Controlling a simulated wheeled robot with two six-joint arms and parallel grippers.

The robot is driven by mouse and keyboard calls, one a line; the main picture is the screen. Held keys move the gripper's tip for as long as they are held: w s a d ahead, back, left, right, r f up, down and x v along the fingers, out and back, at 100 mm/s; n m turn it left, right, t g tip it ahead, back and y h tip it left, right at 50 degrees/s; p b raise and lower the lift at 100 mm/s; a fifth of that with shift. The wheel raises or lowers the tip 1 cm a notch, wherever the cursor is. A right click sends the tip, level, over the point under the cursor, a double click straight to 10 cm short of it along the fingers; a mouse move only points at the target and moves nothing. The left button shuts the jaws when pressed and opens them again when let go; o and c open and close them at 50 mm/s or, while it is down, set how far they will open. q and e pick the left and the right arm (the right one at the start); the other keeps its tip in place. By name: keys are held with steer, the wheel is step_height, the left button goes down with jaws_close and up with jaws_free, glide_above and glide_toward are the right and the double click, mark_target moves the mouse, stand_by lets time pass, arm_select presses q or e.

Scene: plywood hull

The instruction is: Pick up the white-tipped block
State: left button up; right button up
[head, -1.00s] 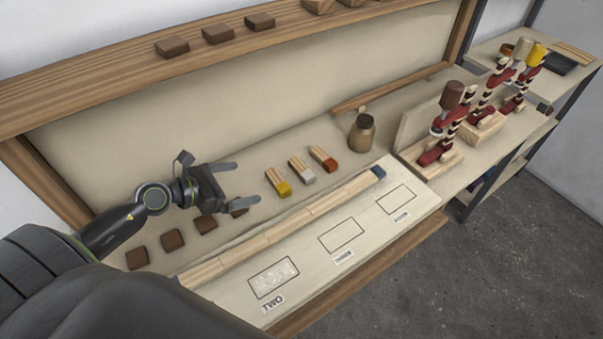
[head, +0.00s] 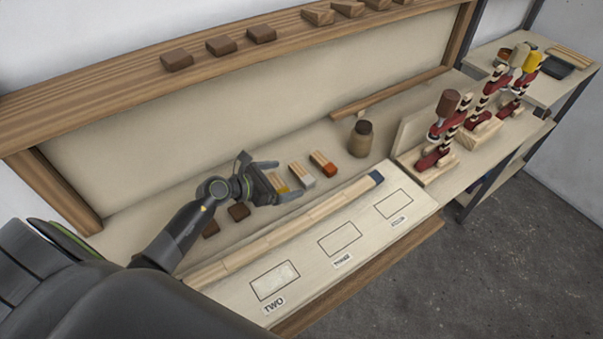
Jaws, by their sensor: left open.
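The white-tipped block (head: 302,175) lies on the bench, a wooden block with a pale end facing the front. It is the middle one of three. The yellow-tipped block (head: 280,183) is on its left, partly hidden by my gripper. The red-tipped block (head: 323,163) is on its right. My left gripper (head: 283,179) is open at the yellow-tipped block, with its fingers pointing right toward the white-tipped block. I cannot tell whether it touches either block. My right gripper is not in view.
A long wooden strip (head: 290,228) runs in front of the blocks. A board with outlined boxes (head: 340,238) lies before it. A brown jar (head: 361,138) stands behind right. Brown blocks (head: 239,211) lie near my arm; red figures (head: 435,140) stand at right.

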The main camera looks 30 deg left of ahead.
mark_target(297, 175)
arm_select(q)
steer(key=shift+p+x, duration=0.35)
steer(key=shift+x, duration=1.8)
steer(key=shift+a, duration=0.15)
steer(key=shift+c, duration=0.4)
steer(key=shift+w, duration=0.1)
steer(key=c, duration=0.8)
steer(key=shift+r, duration=0.1)
